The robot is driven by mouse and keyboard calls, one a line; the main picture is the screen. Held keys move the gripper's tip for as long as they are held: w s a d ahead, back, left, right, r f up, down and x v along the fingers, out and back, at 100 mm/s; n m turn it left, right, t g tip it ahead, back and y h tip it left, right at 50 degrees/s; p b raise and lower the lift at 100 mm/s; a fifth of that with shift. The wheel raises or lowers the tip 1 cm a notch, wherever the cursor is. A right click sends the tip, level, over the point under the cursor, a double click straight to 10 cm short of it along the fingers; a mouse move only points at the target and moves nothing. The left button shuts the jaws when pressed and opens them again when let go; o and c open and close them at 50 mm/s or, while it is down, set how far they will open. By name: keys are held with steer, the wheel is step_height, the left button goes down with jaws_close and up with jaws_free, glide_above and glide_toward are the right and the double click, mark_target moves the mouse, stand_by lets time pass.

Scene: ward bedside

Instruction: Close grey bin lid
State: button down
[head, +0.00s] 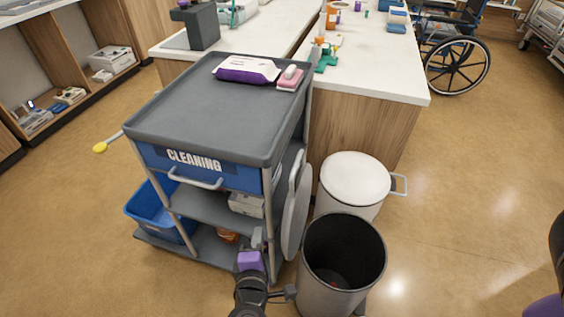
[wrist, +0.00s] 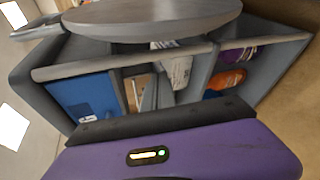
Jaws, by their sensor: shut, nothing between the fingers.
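The grey bin (head: 318,287) stands at the lower middle of the head view with its round mouth open and a dark inside. Its round grey lid (head: 296,212) stands up on edge at the bin's back left, beside the cart. The lid's disc also shows across the top of the wrist view (wrist: 150,18). My gripper (head: 258,238), with its purple body, is left of the bin and lid, in front of the cart's lower shelf. Its fingers are shut and empty. It looks apart from the lid.
A cleaning cart (head: 205,105) stands close on the left, with wipes (head: 246,69) on top and a blue tub (head: 160,212) low down. A white bin (head: 354,178) with its lid down stands behind the grey bin. Floor on the right is clear.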

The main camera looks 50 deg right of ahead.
step_height(320, 180, up, 10)
steer(key=w+f+m+g+h+p, duration=0.1)
steer(key=m+g+h, duration=0.15)
steer(key=h, duration=0.25)
step_height(320, 180, up, 7)
steer(key=m+g+h+p, duration=0.2)
steer(key=g, duration=0.2)
glide_above(294, 203)
steer(key=w+d, duration=0.2)
steer(key=w, duration=0.3)
steer(key=shift+s+a+f, duration=0.15)
steer(key=shift+s+a, duration=0.05)
